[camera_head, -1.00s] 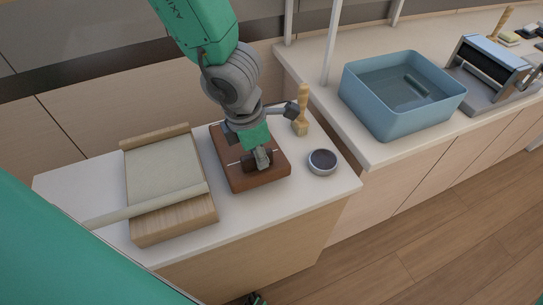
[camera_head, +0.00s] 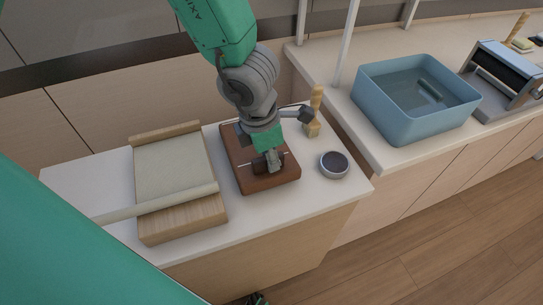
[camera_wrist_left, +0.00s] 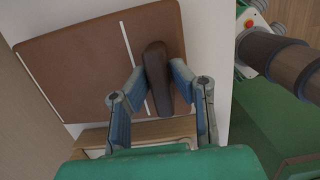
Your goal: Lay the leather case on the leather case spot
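My left gripper (camera_head: 271,160) points down over the slab's middle. In the left wrist view its two fingers (camera_wrist_left: 157,72) close against both sides of the bar, which looks pinched. The slab seems to lie flat, not lifted. I cannot make out a marked leather case spot.
Left of the slab stands a wooden board with a pale sheet and a roll (camera_head: 170,170). Right of it are an upright brush (camera_head: 313,125) and a small round bowl (camera_head: 334,165). A blue water tub (camera_head: 440,118) and a metal press (camera_head: 500,75) stand on the right counter.

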